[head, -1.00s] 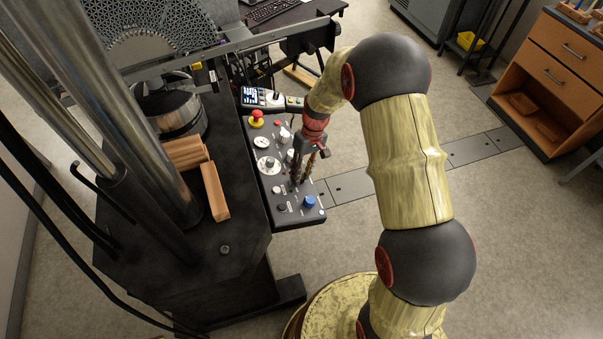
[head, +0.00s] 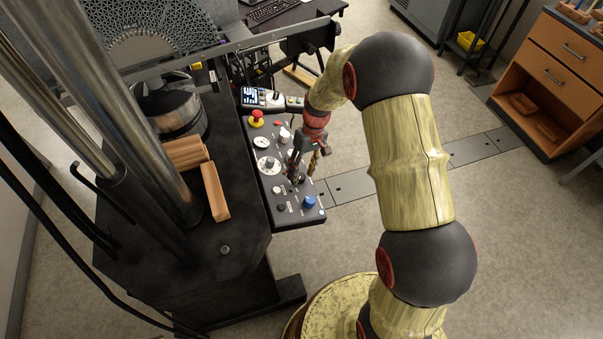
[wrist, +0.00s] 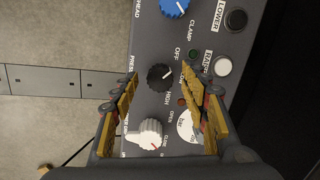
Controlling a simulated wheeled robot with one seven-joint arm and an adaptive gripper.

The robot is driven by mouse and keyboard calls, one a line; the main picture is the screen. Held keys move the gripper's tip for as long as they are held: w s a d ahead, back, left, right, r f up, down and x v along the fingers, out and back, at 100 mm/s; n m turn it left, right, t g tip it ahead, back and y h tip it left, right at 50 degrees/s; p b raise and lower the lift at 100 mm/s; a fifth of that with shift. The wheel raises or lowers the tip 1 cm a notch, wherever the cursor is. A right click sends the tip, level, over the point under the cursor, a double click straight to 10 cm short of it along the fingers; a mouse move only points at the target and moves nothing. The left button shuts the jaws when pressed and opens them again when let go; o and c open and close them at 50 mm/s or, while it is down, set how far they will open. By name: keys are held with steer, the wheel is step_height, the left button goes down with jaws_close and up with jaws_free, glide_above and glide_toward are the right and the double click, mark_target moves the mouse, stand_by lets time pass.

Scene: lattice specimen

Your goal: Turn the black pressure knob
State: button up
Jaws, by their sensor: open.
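The black pressure knob (wrist: 160,77) shows in the wrist view on the dark control panel (wrist: 150,45), with OFF and HIGH lettering beside it. My gripper (wrist: 159,75) is open, one yellow-and-grey finger on each side of the knob in that picture. Neither fingertip visibly touches the knob; the height gap is hard to judge. In the head view my gripper (head: 302,174) points down over the lower right part of the panel (head: 262,184), and its fingers largely hide the black knob.
A white knob (wrist: 148,132) and a dial gauge (wrist: 189,127) sit near the fingers. A blue clamp knob (wrist: 174,8) and raise and lower buttons (wrist: 236,20) are close by. A red emergency button (head: 256,117) tops the panel. Open floor lies to the right.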

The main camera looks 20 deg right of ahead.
steer(key=v, duration=1.1)
steer(key=shift+r, duration=0.1)
steer(key=s+a+r+m+t+h, duration=0.1)
steer(key=s+r+t, duration=0.2)
steer(key=s+r, duration=0.7)
steer(key=s+a+r+m+t+h, duration=0.1)
steer(key=s+r+t, duration=0.3)
steer(key=s+r, duration=0.6)
steer(key=s, duration=0.6)
steer(key=shift+a+r+m+h, duration=0.3)
steer(key=shift+a, duration=0.1)
steer(key=shift+r, duration=0.15)
